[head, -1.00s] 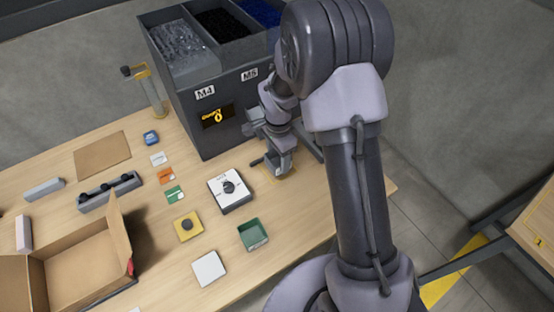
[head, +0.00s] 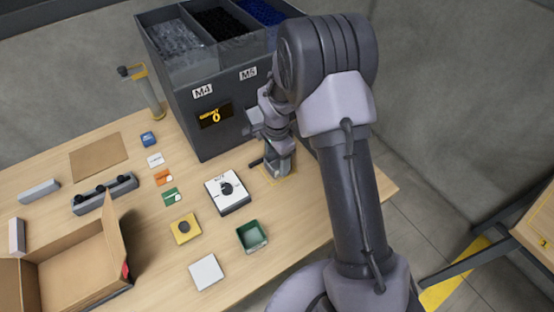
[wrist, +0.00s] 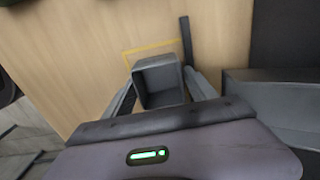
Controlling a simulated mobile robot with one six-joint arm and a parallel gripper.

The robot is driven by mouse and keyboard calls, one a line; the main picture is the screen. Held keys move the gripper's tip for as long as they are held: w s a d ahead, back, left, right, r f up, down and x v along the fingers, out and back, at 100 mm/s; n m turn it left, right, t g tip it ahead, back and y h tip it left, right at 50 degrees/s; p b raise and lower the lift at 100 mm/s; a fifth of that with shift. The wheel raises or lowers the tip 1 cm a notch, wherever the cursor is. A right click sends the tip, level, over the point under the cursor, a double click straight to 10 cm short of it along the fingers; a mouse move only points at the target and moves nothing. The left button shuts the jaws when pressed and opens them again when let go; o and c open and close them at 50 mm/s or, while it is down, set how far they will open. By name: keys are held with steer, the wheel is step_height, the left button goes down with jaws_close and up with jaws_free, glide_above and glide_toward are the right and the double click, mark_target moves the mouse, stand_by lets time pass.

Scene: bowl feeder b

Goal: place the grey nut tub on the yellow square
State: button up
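The grey nut tub (wrist: 158,78) is an open-topped square box, upright and apparently empty, between the two fingers of my gripper (wrist: 160,84) in the wrist view. The fingers lie against its two sides. Part of the yellow square outline (wrist: 150,47) shows on the wooden table just beyond the tub, which covers the rest. In the head view the tub (head: 281,164) is over the yellow square (head: 268,181), partly hidden by my gripper (head: 277,150). I cannot tell whether its base touches the table.
The dark feeder (head: 225,115) with M4 and M5 labels stands close behind my gripper. A white box with a black knob (head: 228,191), a green tray (head: 252,236) and a yellow button box (head: 185,228) lie to the left and front. An open carton (head: 80,262) is at far left.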

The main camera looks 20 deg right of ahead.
steer(key=s+a+r+n+t+p, duration=0.1)
steer(key=s+r+n+p, duration=0.15)
steer(key=r, duration=1.05)
steer(key=s+r+n+t+p, duration=0.15)
steer(key=s+r, duration=0.25)
steer(key=r, duration=0.8)
steer(key=s+a+r+n+t+y, duration=0.1)
steer(key=s+r+n, duration=0.2)
steer(key=s, duration=0.6)
steer(key=s+a+r+n+t+y, duration=0.1)
steer(key=s+a+r+n+t, duration=0.1)
steer(key=s+r, duration=0.3)
steer(key=s+n, duration=0.1)
steer(key=s, duration=0.3)
steer(key=shift+s+r, duration=0.25)
steer(key=shift+s, duration=0.1)
